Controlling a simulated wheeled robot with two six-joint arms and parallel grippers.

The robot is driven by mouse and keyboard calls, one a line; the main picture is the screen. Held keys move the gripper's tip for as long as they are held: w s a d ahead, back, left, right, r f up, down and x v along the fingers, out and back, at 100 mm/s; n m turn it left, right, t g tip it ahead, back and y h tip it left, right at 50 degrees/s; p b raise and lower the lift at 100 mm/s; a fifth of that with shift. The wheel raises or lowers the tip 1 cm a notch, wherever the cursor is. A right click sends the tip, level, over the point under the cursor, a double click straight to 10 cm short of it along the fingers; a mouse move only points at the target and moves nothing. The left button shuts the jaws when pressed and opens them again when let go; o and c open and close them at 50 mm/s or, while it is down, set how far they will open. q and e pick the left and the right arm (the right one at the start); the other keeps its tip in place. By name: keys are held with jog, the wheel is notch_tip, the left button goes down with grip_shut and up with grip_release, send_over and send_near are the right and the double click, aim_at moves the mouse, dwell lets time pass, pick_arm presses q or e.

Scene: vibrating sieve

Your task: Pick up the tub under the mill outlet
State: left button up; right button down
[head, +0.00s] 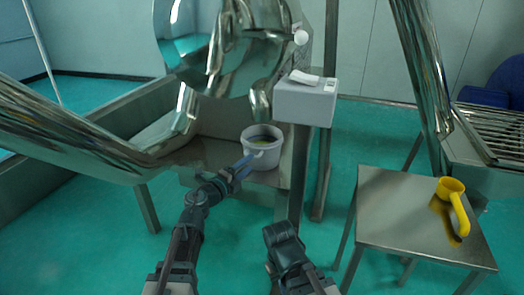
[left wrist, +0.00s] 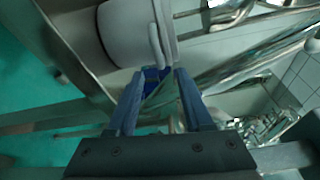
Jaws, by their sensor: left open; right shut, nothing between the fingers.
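In the left wrist view the fingers (left wrist: 156,76) are apart, and no grip on the handle shows. My right gripper (head: 284,238) is low in the middle, away from the tub; its fingers are hard to make out.
A grey box (head: 305,100) juts out above and right of the tub. A metal table (head: 388,205) at the right bears a yellow scoop-like cup (head: 452,192). Large shiny metal pipework (head: 60,130) is at the left. Open green floor lies between the shelf and the table.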

aim_at(257, 157)
pick_arm(q)
jog(key=shift+w+d, duration=0.15)
jog(key=shift+w, duration=0.05)
jog(key=x, duration=0.5)
jog(key=shift+w+d, duration=0.1)
jog(key=shift+d, duration=0.05)
jog(key=shift+r, duration=0.1)
grip_shut()
dwell(1.2)
